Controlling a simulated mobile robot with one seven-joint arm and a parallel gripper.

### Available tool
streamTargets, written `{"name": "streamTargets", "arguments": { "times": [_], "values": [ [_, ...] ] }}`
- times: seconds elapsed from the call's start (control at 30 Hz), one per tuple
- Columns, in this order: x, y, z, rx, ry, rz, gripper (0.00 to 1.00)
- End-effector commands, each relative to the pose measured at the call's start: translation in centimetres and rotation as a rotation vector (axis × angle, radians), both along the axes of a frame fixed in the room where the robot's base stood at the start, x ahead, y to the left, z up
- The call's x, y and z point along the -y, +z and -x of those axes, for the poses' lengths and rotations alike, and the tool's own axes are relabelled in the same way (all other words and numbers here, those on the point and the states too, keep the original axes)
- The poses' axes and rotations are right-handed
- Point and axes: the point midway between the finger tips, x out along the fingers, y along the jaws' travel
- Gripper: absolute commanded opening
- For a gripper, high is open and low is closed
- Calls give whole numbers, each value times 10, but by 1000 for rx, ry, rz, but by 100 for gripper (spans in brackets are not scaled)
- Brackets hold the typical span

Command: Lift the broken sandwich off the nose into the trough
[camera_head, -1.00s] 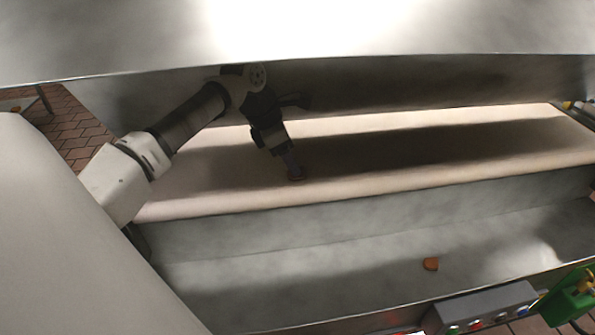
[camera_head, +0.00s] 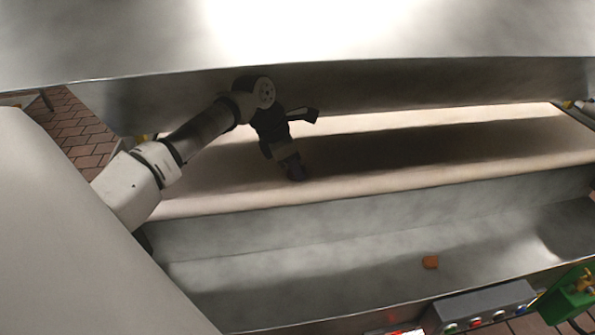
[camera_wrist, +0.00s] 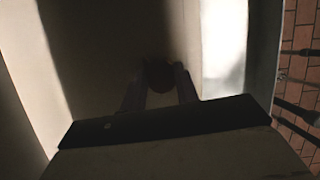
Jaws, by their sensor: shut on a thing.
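My gripper (camera_head: 296,177) points down at the cream belt, near its front edge, left of the picture's middle. In the wrist view its two fingers (camera_wrist: 159,92) are shut on a dark, reddish-brown round sandwich piece (camera_wrist: 158,72). The piece is in deep shade, so its break does not show. In the head view the fingers hide it. I cannot tell whether it touches the belt. The grey metal trough (camera_head: 300,262) runs along the front, below the belt. An orange-brown piece (camera_head: 430,262) lies in it, right of the middle.
The cream belt (camera_head: 480,168) is otherwise bare, with a long shadow across it. A metal hood (camera_head: 250,40) overhangs the back. A grey button box (camera_head: 485,305) and a green device (camera_head: 570,295) stand at the front right. Brick floor (camera_head: 70,130) shows at the left.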

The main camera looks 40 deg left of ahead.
Motion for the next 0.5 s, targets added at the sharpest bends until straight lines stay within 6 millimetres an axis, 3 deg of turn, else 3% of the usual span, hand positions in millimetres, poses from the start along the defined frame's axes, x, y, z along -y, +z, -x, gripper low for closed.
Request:
{"name": "streamTargets", "arguments": {
  "times": [0.27, 0.5],
  "values": [
    [0, 6, 0, 0, 0, -1, 10],
    [0, 35, -1, 1, 0, -3, 10]
  ]
}}
